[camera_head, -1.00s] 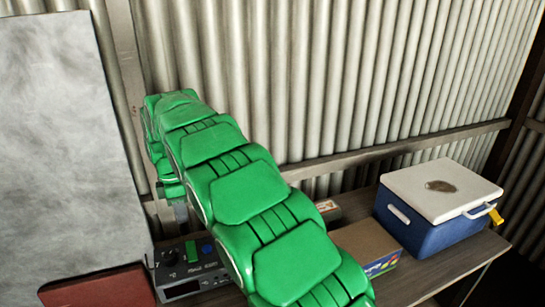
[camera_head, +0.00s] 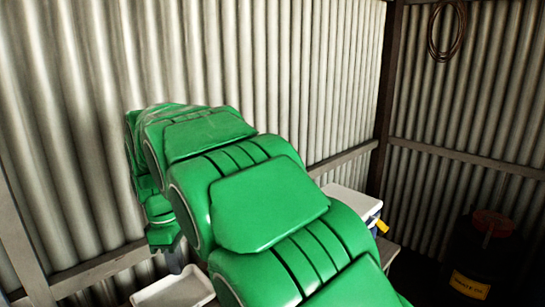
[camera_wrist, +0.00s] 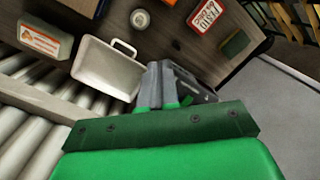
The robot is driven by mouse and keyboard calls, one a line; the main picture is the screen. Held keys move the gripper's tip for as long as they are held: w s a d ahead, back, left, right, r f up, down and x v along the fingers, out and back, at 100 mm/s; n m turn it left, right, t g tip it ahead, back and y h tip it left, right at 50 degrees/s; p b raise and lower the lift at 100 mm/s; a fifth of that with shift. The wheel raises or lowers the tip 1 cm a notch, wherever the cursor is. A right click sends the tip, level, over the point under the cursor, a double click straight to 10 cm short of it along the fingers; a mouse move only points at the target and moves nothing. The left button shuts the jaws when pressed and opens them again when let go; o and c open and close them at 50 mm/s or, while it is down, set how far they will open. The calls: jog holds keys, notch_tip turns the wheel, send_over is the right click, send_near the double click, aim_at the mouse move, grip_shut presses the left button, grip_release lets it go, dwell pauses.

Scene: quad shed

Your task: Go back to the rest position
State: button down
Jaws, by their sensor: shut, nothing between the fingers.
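My gripper (camera_wrist: 168,85) shows in the wrist view as two grey fingers, shut and empty. It is above the dark wooden bench (camera_wrist: 180,45), beside the right end of a white tray (camera_wrist: 100,72). In the head view my green arm stretches across the middle, and the gripper (camera_head: 174,262) hangs small and partly hidden at its far end. The white tray (camera_head: 175,290) shows just below it there. I cannot tell the exact gap between fingers and tray.
The blue and white cooler (camera_head: 352,200) is partly hidden behind my arm. A dark barrel (camera_head: 482,255) stands in the right corner. The wrist view shows an orange-and-white box (camera_wrist: 45,38), a round tin (camera_wrist: 140,20), a red-and-white sign (camera_wrist: 208,14) and a green item (camera_wrist: 235,43).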

jog(key=s+d+r+m, duration=0.1)
jog(key=s+d+m, duration=0.3)
jog(key=d, duration=0.8)
jog(key=s+d+r+m, duration=0.1)
jog(key=s+d+m, duration=0.35)
jog(key=d, duration=0.65)
jog(key=s+d+f+m, duration=0.2)
jog(key=s+d+m, duration=0.3)
jog(key=s, duration=0.5)
jog(key=s+d+f+m+g, duration=0.1)
jog(key=s+d+f+m, duration=0.2)
jog(key=s+d, duration=0.6)
jog(key=shift+s+f+m+y, duration=0.15)
jog(key=shift+s+m+y, duration=0.25)
jog(key=shift+m, duration=0.45)
